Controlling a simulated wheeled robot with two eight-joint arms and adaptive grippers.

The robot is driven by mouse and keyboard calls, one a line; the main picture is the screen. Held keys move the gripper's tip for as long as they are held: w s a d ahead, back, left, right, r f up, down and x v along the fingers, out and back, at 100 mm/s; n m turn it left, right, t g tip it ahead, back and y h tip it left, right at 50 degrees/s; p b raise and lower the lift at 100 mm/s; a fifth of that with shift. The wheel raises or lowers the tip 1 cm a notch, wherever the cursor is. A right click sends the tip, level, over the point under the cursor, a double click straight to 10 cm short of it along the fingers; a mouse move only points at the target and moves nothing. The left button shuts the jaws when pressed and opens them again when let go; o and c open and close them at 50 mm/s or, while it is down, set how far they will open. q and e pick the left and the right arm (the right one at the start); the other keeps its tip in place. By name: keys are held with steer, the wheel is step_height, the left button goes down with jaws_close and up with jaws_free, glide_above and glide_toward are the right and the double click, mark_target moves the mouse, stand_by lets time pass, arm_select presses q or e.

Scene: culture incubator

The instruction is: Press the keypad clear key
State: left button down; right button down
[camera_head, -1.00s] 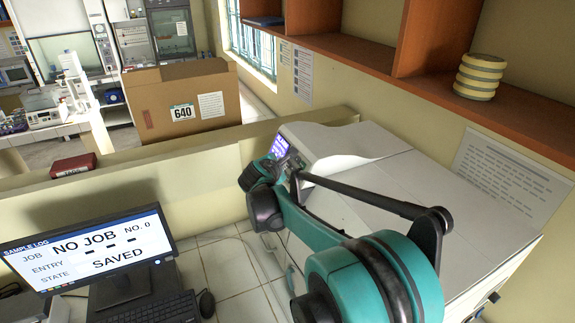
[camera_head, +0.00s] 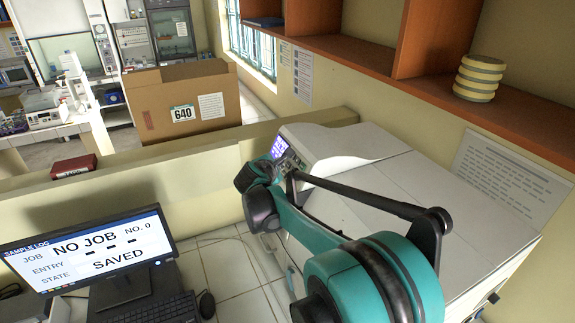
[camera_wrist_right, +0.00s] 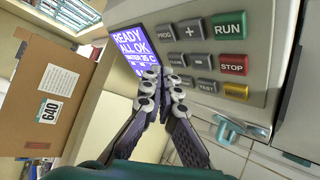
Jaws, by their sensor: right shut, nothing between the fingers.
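The incubator's control panel (camera_wrist_right: 262,55) fills the upper right of the right wrist view and appears tilted. Its keypad has grey keys, a green RUN key (camera_wrist_right: 229,25), a red STOP key (camera_wrist_right: 233,61) and a yellow key (camera_wrist_right: 236,91). I cannot make out which key is the clear key. A lit display (camera_wrist_right: 135,55) beside the keys reads READY, ALL OK. My right gripper (camera_wrist_right: 168,82) is shut and empty, its fingertips near the display's edge and the lower left grey keys. I cannot tell whether they touch. My left gripper is not in view.
The white incubator top (camera_head: 400,185) lies behind my right arm, below a wooden shelf (camera_head: 370,52). A monitor (camera_head: 90,255) at lower left reads NO JOB, SAVED. A cardboard box (camera_head: 185,105) stands beyond the low wall (camera_head: 130,185).

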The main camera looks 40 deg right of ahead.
steer(key=shift+w+a+r+p, duration=0.25)
steer(key=shift+a+r, duration=0.1)
steer(key=shift+a, duration=0.4)
steer(key=shift+w+a+r+p, duration=0.25)
steer(key=shift+a+r, duration=0.15)
steer(key=shift+a, duration=0.3)
steer(key=shift+w+a+r+p, duration=0.25)
steer(key=shift+a+r, duration=0.1)
steer(key=shift+a, duration=0.4)
